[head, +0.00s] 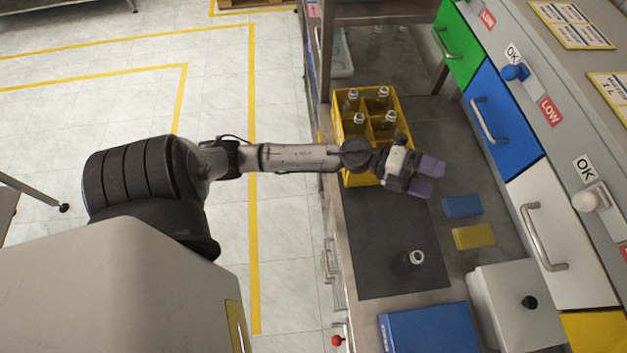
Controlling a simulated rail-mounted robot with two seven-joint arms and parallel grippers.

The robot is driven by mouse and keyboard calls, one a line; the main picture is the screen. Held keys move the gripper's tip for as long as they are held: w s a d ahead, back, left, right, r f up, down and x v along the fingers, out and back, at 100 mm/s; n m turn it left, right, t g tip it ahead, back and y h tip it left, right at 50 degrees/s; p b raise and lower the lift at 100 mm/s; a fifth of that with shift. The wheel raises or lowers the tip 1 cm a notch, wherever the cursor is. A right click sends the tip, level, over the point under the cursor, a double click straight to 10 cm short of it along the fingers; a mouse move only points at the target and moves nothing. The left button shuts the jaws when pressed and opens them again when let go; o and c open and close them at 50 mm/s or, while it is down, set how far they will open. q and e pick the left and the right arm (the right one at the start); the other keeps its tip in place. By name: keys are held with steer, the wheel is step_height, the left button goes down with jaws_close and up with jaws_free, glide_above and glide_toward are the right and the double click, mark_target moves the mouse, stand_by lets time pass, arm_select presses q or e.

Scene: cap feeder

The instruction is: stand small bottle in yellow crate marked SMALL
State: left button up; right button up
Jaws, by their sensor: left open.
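A yellow crate (358,179) with compartments stands at the far end of the workbench, and several bottles (359,122) with pale tops are upright in it. No SMALL marking is readable on it. My left arm crosses over its near part and hides some of it. My left gripper (430,178) is open and empty, its purple fingers just right of the crate's near end, above the bench. A single dark, see-through bottle (414,259) with a pale ring at its top stands on the dark mat (373,240), nearer than the gripper and apart from it. My right gripper is out of view.
A blue block (462,206) and a yellow block (473,237) lie right of the mat. Drawers with handles (543,237) line the right side.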

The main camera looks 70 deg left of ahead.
arm_select(q)
steer(key=s+a+f+n+y, duration=0.2)
steer(key=s+f+n+y, duration=0.2)
steer(key=n+y, duration=0.5)
steer(key=s+a+f+n+y, duration=0.2)
steer(key=s+f+n+y, duration=0.3)
steer(key=n, duration=0.7)
steer(key=s+d+f+n+g, duration=0.1)
steer(key=s+d+f+g, duration=0.2)
steer(key=s+g, duration=0.2)
steer(key=s+d+f+n+g+h, duration=0.1)
steer(key=s+d+f+n+g, duration=0.1)
steer(key=s, duration=1)
step_height(320, 180, down, 2)
steer(key=d+g, duration=0.1)
steer(key=g, duration=0.2)
steer(key=shift+s+d+g, duration=0.15)
steer(key=shift+s+g, duration=0.1)
steer(key=shift+g, duration=0.05)
